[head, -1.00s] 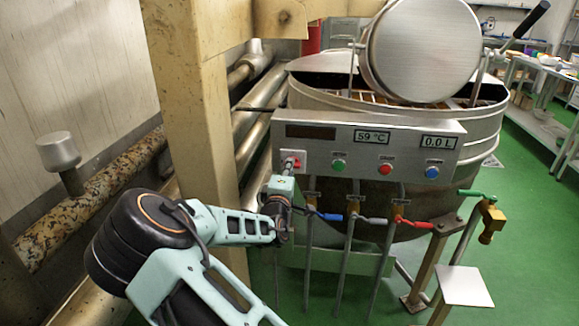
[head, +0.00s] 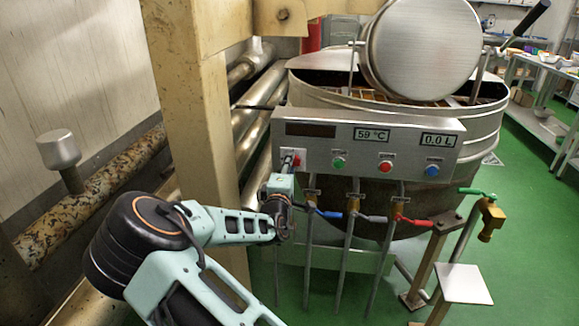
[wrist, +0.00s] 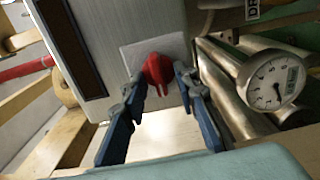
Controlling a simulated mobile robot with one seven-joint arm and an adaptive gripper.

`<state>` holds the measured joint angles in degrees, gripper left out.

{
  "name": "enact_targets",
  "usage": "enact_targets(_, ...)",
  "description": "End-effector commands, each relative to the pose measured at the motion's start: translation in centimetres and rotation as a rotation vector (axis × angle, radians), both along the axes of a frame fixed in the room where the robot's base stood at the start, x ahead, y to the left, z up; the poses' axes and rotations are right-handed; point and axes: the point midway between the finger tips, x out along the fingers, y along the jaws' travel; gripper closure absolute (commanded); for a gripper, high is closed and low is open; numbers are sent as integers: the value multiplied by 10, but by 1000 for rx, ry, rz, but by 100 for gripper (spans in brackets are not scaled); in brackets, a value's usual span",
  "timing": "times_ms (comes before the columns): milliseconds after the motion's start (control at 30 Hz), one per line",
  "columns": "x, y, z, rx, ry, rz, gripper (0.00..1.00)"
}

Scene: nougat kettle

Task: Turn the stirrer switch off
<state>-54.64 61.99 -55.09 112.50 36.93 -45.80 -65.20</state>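The stirrer switch is a red rotary knob (wrist: 157,70) on a pale square plate at the left end of the kettle's control panel. In the head view the knob (head: 297,159) is partly covered by my gripper (head: 288,166). In the wrist view my gripper (wrist: 159,82) has its two dark blue fingers spread, one on each side of the knob. The fingertips are close to the knob's sides; I cannot tell whether they touch it. The knob's narrow grip points downward in the wrist picture.
The grey panel (head: 375,145) also carries green (head: 339,163), red (head: 385,168) and blue (head: 432,171) buttons. Blue and red valve handles sit below it. A beige post (head: 193,110) and pipes stand close on the left. A dial gauge (wrist: 272,80) shows in the wrist view.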

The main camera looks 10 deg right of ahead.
Motion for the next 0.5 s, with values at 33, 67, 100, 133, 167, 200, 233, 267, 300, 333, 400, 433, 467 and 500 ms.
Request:
enact_targets(33,0,0,0,1,0,0,73)
enact_targets(67,0,0,0,1,-1,0,73)
enact_targets(100,0,0,0,1,-1,0,73)
enact_targets(133,0,0,0,1,-1,0,73)
enact_targets(167,-1,1,0,1,0,0,73)
enact_targets(200,-3,1,0,1,0,0,73)
enact_targets(233,-5,2,0,1,0,1,73)
enact_targets(267,-7,3,0,1,0,1,73)
enact_targets(300,-11,5,0,1,0,1,73)
enact_targets(333,-15,6,0,0,1,2,73)
enact_targets(400,-27,10,0,0,1,2,73)
enact_targets(433,-33,13,0,1,1,3,73)
enact_targets(467,-39,14,0,1,1,2,73)
enact_targets(500,-48,17,0,1,1,2,73)
